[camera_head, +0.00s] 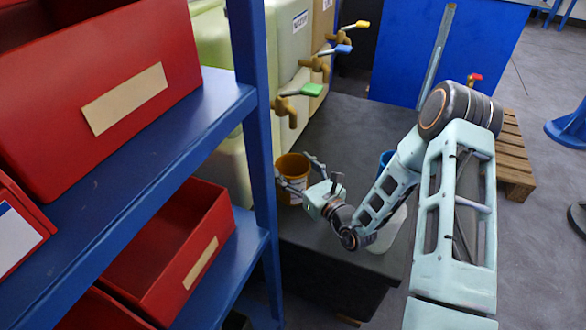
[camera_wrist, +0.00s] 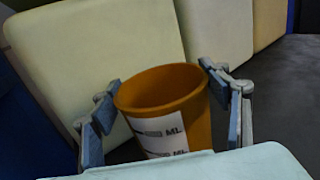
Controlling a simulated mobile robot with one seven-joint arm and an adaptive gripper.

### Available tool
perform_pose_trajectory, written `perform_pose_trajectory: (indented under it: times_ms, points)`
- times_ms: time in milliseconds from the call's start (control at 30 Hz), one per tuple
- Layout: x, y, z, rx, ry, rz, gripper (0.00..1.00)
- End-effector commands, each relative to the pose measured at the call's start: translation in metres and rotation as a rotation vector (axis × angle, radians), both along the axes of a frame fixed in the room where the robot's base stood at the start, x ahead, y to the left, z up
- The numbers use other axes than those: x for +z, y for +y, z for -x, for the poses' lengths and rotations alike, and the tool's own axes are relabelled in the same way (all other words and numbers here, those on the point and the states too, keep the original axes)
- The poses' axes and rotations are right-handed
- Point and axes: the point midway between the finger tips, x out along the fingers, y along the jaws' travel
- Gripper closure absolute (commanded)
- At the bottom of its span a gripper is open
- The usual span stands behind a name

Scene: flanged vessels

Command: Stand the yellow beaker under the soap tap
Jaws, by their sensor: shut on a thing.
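The yellow beaker (camera_head: 292,170), orange-yellow with a white label, is upright at the near left end of the dark bench. In the wrist view the beaker (camera_wrist: 165,105) shows its open rim and the letters "ML" on its label. My gripper (camera_head: 297,172) is shut on it, one finger on each side. The beaker is below and close to the green-handled tap (camera_head: 292,107); I cannot tell if its base touches the bench. A blue-handled tap (camera_head: 322,62) and a yellow-handled tap (camera_head: 340,32) are farther back. I cannot read which tap is soap.
A blue shelf post (camera_head: 253,110) and red bins (camera_head: 165,245) stand close on the left. Pale containers (camera_head: 290,40) line the bench (camera_head: 345,125). A blue item (camera_head: 386,158) and a white item (camera_head: 390,232) are partly hidden behind my arm. The bench middle is clear.

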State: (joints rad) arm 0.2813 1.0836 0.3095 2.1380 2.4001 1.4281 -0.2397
Motion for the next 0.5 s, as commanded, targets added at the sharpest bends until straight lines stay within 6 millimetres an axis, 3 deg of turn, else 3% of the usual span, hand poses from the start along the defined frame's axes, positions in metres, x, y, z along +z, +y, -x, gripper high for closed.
perform_pose_trajectory:
  times_ms: [200, 233, 400, 500]
  points:
    - [-0.0027, -0.0002, 0.0000, 0.000, -0.001, -0.001, 0.78]
    - [-0.0035, -0.0003, 0.0001, 0.000, 0.001, 0.000, 0.29]
    - [-0.0025, -0.0003, 0.0001, 0.000, 0.001, 0.001, 0.13]
    - [-0.0025, -0.0004, 0.0002, 0.000, 0.001, 0.001, 0.13]
